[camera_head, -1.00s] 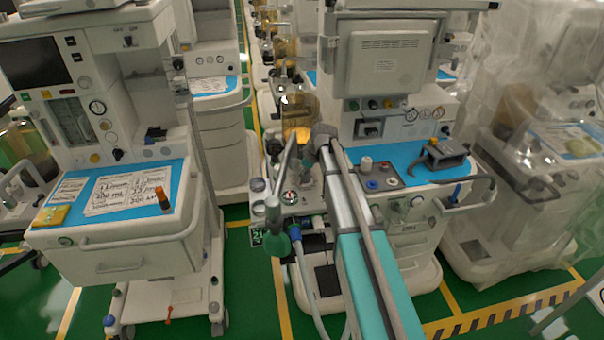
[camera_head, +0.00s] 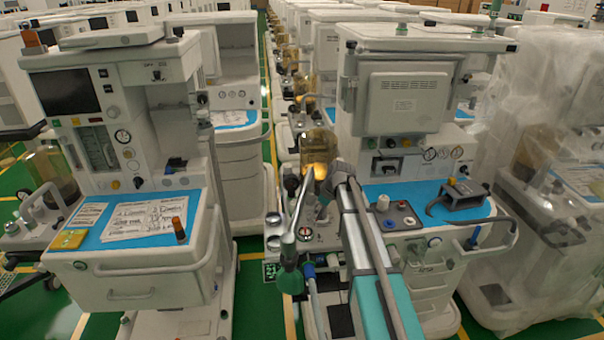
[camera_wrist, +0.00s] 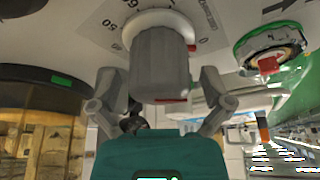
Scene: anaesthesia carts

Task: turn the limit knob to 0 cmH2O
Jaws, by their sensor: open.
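In the wrist view a grey ribbed knob (camera_wrist: 160,62) stands out from a white dial face with printed scale numbers and marks. A red mark shows near the knob's outer end. My gripper (camera_wrist: 160,88) is open, with one finger on each side of the knob's outer end. Gaps show between the fingers and the knob, and I cannot tell how far the tips overlap it in depth. In the head view my arm reaches the left side of the middle cart, where the arm hides the knob. The knob's pointer setting is not readable.
In the wrist view a green-rimmed gauge with a red part (camera_wrist: 268,62) is at the right, and a glass canister (camera_wrist: 40,125) is at the left. In the head view a blue work mat (camera_head: 420,208) lies right of my arm. Another cart (camera_head: 140,255) stands left across a narrow floor gap.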

